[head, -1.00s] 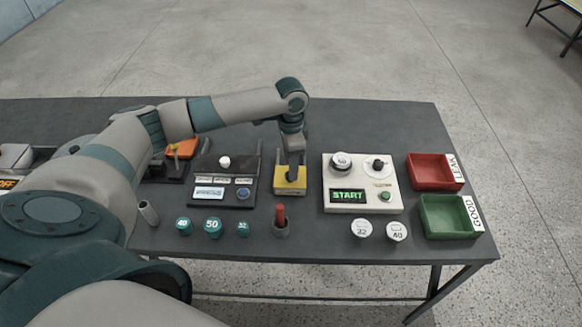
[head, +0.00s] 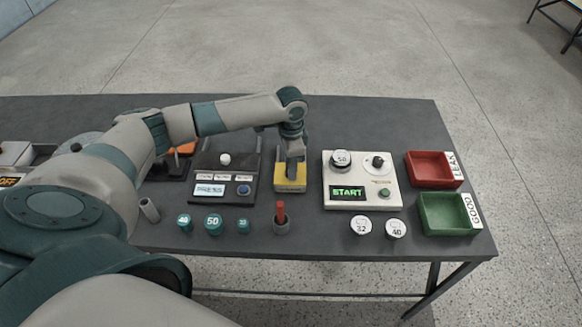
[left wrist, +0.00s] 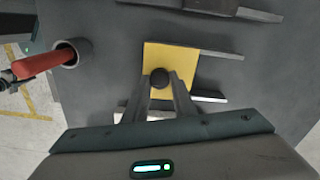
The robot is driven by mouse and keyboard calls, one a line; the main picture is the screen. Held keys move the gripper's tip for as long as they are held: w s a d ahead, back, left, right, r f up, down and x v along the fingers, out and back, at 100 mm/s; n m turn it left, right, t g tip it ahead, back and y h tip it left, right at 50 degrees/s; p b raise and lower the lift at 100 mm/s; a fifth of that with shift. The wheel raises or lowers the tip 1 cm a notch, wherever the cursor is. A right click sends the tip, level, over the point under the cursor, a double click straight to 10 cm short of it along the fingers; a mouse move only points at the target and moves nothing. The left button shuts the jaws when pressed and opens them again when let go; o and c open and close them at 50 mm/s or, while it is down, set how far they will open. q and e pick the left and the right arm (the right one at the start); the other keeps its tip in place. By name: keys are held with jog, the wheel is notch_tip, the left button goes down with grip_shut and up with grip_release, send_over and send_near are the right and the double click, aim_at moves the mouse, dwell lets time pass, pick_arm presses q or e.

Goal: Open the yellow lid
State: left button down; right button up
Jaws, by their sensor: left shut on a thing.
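The yellow lid (head: 283,172) lies flat on a dark grey base between the black press panel and the white START box. It also shows in the left wrist view (left wrist: 182,58), with a round black knob (left wrist: 160,77) near its edge. My left gripper (head: 292,178) comes down onto the lid from above. In the left wrist view, its two fingers (left wrist: 159,84) stand on either side of the knob and are shut on it. The fingers partly hide the lid in the head view. What is under the lid is hidden. My right gripper is out of view.
A grey holder with a red-handled tool (head: 281,214) stands just in front of the lid. The black panel (head: 208,165) is left and the white box (head: 337,188) right. Teal and white round parts line the front. Red (head: 433,157) and green (head: 445,197) trays stand at right.

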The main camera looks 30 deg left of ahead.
pick_arm(q)
jog(key=w+a, duration=0.1)
jog(key=w, duration=0.1)
jog(key=w+a+b, duration=0.1)
jog(key=w, duration=0.1)
jog(key=w+a, duration=0.1)
jog(key=w, duration=0.1)
jog(key=shift+w+a+f+b, duration=0.1)
jog(key=shift+a+b, duration=0.2)
jog(key=shift+a, duration=0.05)
jog(key=shift+w+a, duration=0.25)
jog(key=shift+w, duration=0.15)
jog(key=c, duration=1.5)
grip_release()
jog(key=shift+o, duration=0.2)
jog(key=shift+r, duration=0.2)
notch_tip(320, 180, up, 17)
jog(key=b, duration=0.4)
jog(key=shift+r, duration=0.15)
